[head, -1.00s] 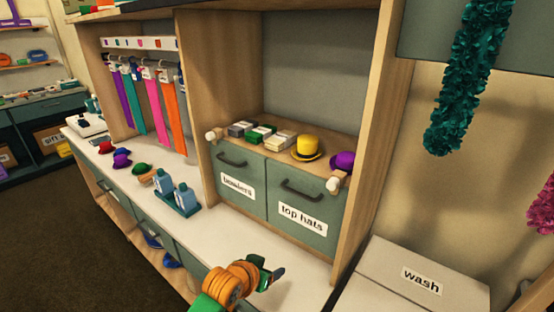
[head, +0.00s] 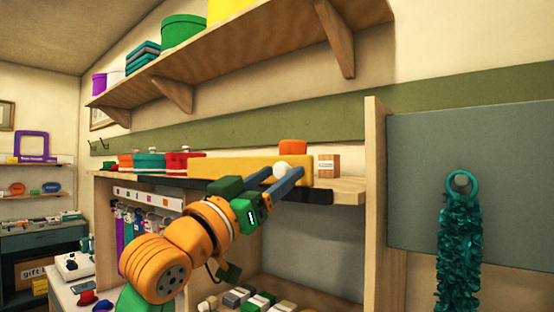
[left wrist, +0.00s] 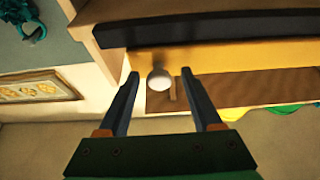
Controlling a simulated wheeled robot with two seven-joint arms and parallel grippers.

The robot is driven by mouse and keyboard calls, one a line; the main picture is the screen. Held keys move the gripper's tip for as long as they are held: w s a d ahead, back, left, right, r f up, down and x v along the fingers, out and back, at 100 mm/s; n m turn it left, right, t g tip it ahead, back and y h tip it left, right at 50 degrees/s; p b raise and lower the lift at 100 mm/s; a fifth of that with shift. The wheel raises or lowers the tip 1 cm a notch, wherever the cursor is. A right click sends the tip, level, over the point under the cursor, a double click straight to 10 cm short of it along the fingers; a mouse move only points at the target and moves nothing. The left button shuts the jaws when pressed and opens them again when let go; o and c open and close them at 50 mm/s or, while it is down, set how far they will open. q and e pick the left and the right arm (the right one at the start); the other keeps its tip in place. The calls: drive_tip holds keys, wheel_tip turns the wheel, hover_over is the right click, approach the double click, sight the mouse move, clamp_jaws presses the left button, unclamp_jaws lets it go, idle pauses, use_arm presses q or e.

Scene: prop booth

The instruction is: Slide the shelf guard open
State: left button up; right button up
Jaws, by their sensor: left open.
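The shelf guard (head: 230,167) is a long yellow panel along the front of the upper shelf, with a round white knob (head: 283,173) near its right end. In the left wrist view the yellow guard (left wrist: 225,52) and its white knob (left wrist: 159,79) show close up. My left gripper (head: 285,174) is open at the knob. Its two fingertips (left wrist: 160,75) lie on either side of the knob in the left wrist view; I cannot tell whether they touch it. The left arm hides part of the shelf's front. My right gripper is not in view.
A small wooden block (head: 329,166) stands right of the guard. A wooden upright (head: 376,215) borders the shelf. A higher shelf (head: 240,65) runs above. A teal garland (head: 460,240) hangs at right.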

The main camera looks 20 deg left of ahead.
use_arm(q)
drive_tip(key=shift+w+d+r, duration=0.1)
drive_tip(key=shift+w+r, duration=0.05)
drive_tip(key=shift+s, duration=0.25)
clamp_jaws()
idle(1.1)
